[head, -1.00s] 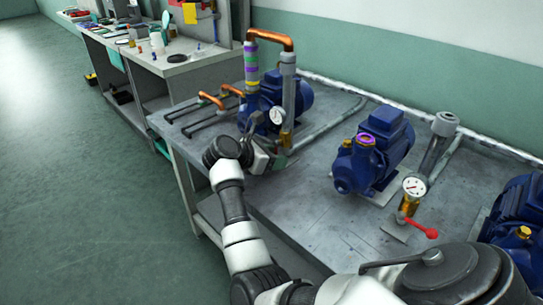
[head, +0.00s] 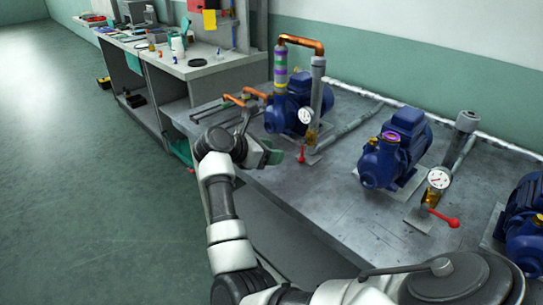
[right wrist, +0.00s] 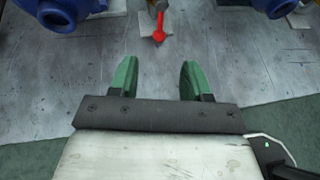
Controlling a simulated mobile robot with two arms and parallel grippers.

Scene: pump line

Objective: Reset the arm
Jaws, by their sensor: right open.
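My right arm reaches in from the bottom of the head view. Its gripper (head: 268,152) is over the front edge of the grey pump table. In the right wrist view its two green fingers (right wrist: 157,80) are apart with nothing between them. A small red valve handle (right wrist: 159,28) lies ahead of the fingertips, apart from them; it also shows in the head view (head: 301,154), just right of the gripper. The left gripper does not show.
Blue pumps stand on the table (head: 300,200): one with copper pipes (head: 293,108), a middle one (head: 395,150), and one at the right edge (head: 525,215). A gauge (head: 439,178) and red lever (head: 444,217) stand beside the middle pump. A cluttered bench (head: 205,65) is behind. The floor at left is clear.

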